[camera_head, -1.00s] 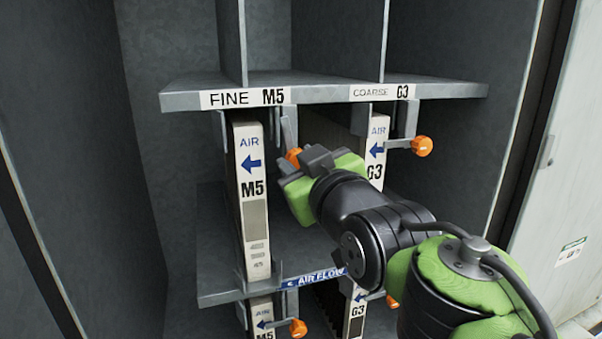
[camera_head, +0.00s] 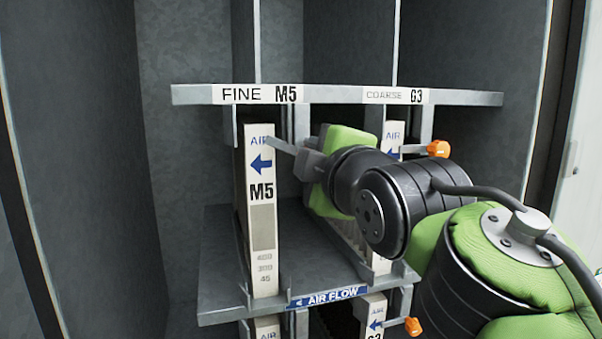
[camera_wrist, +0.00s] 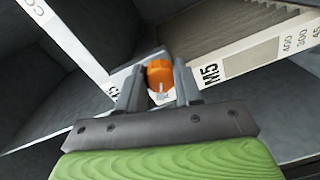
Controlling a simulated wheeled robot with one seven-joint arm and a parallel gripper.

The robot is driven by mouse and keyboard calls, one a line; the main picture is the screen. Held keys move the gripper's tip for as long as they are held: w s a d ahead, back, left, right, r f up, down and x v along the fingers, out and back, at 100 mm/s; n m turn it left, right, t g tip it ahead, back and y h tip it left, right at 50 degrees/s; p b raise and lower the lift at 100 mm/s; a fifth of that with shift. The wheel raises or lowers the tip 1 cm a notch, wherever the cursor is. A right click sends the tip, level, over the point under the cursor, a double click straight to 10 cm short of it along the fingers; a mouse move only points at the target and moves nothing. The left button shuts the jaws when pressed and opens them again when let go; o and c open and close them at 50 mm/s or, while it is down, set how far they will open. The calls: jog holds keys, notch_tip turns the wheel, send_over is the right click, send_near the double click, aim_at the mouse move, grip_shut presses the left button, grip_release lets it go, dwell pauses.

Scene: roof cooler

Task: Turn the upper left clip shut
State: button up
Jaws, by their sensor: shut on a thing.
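The upper left clip (camera_head: 280,147) is a light grey bar beside the FINE M5 filter (camera_head: 262,222). It lies nearly level, tilted a little, and its left end overlaps the right part of the filter's front face by the AIR label. Its orange knob (camera_wrist: 160,74) shows between my fingers in the wrist view; in the head view my gripper hides it. My gripper (camera_head: 312,164) is shut on this knob, just right of the filter and below the upper shelf.
The upper shelf (camera_head: 200,95) runs close above my gripper. To the right stands the G3 filter (camera_head: 393,135), with its clip's orange knob (camera_head: 438,148) near my wrist. The lower shelf (camera_head: 222,310) and more filters lie below.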

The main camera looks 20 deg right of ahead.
jog(key=n+b, duration=0.2)
jog(key=n, duration=0.2)
jog(key=shift+n, duration=0.7)
jog(key=o, duration=1)
jog(key=shift+o, duration=0.2)
jog(key=s+b, duration=0.1)
jog(key=s, duration=1.4)
jog(key=shift+s+r, duration=0.35)
